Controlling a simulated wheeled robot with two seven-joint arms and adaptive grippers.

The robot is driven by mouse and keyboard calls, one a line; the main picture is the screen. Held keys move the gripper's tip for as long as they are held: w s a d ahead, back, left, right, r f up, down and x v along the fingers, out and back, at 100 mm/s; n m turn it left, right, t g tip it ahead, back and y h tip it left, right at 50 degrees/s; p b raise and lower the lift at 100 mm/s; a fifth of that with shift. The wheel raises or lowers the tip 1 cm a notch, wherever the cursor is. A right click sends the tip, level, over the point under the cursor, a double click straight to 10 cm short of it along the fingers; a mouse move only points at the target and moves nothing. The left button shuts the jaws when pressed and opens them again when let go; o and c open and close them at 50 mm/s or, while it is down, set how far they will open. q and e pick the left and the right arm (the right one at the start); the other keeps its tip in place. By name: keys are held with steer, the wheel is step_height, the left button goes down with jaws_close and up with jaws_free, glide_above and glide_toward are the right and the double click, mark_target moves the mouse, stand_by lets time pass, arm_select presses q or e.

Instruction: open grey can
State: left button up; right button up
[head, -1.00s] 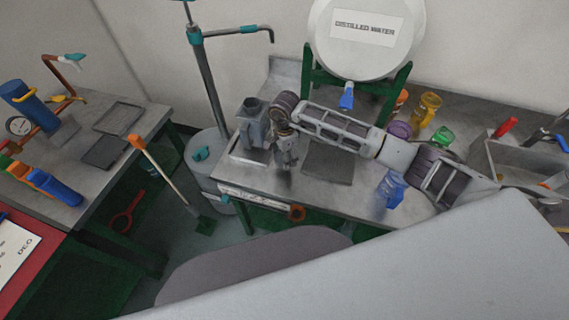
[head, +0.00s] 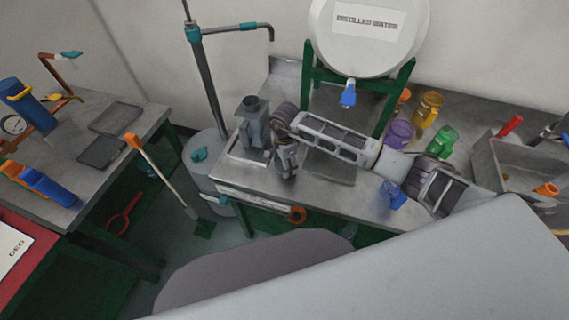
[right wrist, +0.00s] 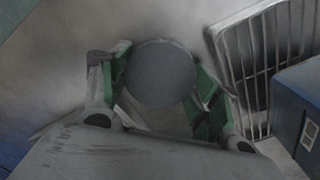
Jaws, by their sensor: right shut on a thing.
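The grey can (head: 253,128) stands upright on the metal workbench, with a dark round opening at the top of its neck. My right gripper (head: 287,172) is just right of the can and apart from its neck, pointing down above the bench. In the right wrist view my right gripper (right wrist: 160,82) is shut on a round grey lid (right wrist: 160,72), held between its green-padded fingers. The lid is too small and hidden to make out clearly in the head view. My left gripper is not in view.
A white distilled water tank (head: 365,40) on a green stand is behind my right arm. A grey drum (head: 209,162) with a pump is left of the bench.

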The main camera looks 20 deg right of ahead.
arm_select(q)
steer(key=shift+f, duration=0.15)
arm_select(e)
steer(key=shift+f, duration=0.15)
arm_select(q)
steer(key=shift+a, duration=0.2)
arm_select(e)
steer(key=o, duration=0.9)
steer(key=shift+c, duration=0.2)
